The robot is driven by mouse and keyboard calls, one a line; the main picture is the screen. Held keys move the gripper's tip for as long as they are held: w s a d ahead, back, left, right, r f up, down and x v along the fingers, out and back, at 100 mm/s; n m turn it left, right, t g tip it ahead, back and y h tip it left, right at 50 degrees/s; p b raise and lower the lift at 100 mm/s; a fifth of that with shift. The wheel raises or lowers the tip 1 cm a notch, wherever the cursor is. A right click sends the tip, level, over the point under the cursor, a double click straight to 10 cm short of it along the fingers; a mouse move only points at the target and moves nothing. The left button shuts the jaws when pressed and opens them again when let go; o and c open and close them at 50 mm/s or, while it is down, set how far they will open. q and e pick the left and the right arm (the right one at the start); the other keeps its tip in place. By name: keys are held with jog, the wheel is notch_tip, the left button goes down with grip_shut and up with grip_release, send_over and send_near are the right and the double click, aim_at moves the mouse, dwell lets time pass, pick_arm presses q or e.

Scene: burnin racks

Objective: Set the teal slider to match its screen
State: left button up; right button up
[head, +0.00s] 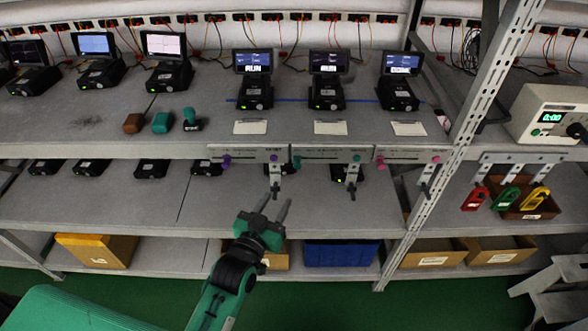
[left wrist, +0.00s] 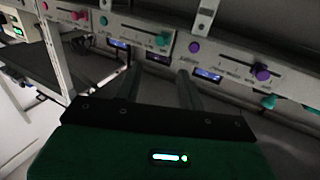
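The teal slider's panel (head: 325,153) is the middle one of three on the upper shelf's front edge. Its teal slider knob (head: 297,163) appears at the left end of the track, with another teal knob (head: 357,157) on the right. In the left wrist view the order is reversed, and the teal slider knob (left wrist: 163,40) is at the panel's right. The screen above (head: 329,62) is lit, but its reading is too small. My left gripper (head: 277,198) is open and empty, below the panels, apart from the knob. Its fingers also show in the left wrist view (left wrist: 160,80). My right gripper is out of view.
A purple slider panel (head: 250,154) is left of the teal one, and a pink one (head: 408,158) is right. Brackets with black clamps (head: 352,188) hang below. A metal upright (head: 455,165) stands right. The lower shelf (head: 110,195) holds several black devices.

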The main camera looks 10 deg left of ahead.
aim_at(297, 167)
pick_arm(q)
jog(key=w+p, duration=0.1)
jog(key=w, duration=0.2)
jog(key=w+d+p, duration=0.1)
jog(key=w, duration=0.3)
jog(key=w+p, duration=0.1)
jog(key=w, duration=0.3)
jog(key=shift+d, duration=0.4)
jog(key=shift+w+p, duration=0.35)
jog(key=shift+w, duration=0.2)
jog(key=shift+d, duration=0.1)
grip_shut()
